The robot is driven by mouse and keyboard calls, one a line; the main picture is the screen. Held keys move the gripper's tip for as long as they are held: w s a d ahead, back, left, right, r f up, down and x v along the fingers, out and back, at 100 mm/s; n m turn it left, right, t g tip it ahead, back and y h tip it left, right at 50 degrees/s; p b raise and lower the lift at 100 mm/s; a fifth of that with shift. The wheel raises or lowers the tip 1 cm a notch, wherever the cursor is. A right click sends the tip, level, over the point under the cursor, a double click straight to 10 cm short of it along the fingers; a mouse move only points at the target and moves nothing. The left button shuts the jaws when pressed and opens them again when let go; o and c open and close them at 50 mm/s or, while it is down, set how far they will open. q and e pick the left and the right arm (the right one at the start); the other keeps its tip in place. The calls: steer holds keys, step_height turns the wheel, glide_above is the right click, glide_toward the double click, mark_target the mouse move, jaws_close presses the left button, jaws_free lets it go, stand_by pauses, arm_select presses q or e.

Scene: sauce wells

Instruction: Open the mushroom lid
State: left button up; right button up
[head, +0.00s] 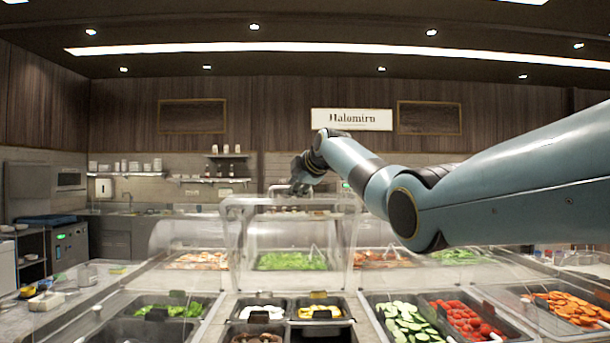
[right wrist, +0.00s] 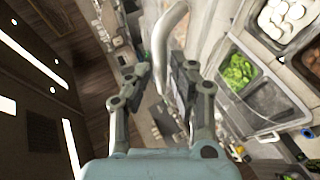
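A clear lid with a pale grey frame (head: 232,204) stands raised at the middle of the counter in the head view. Brown pieces that look like mushrooms (head: 258,338) sit in an uncovered front bin, cut by the bottom edge. My right gripper (head: 298,186) is at the top of the raised frame. In the right wrist view, my right gripper (right wrist: 164,72) has its fingers apart, with a curved grey bar (right wrist: 160,45) between them. The bar looks like the lid's handle; I cannot tell whether a finger touches it. My left gripper is not in view.
Front bins hold white slices (head: 262,308), yellow pieces (head: 319,311), cucumber (head: 408,322), red tomatoes (head: 465,318) and orange slices (head: 572,308). Clear curved covers (head: 187,235) stand over the back row. My right arm crosses above the counter's right side.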

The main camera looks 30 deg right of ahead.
steer(key=v, duration=1.1)
steer(key=shift+s, duration=0.15)
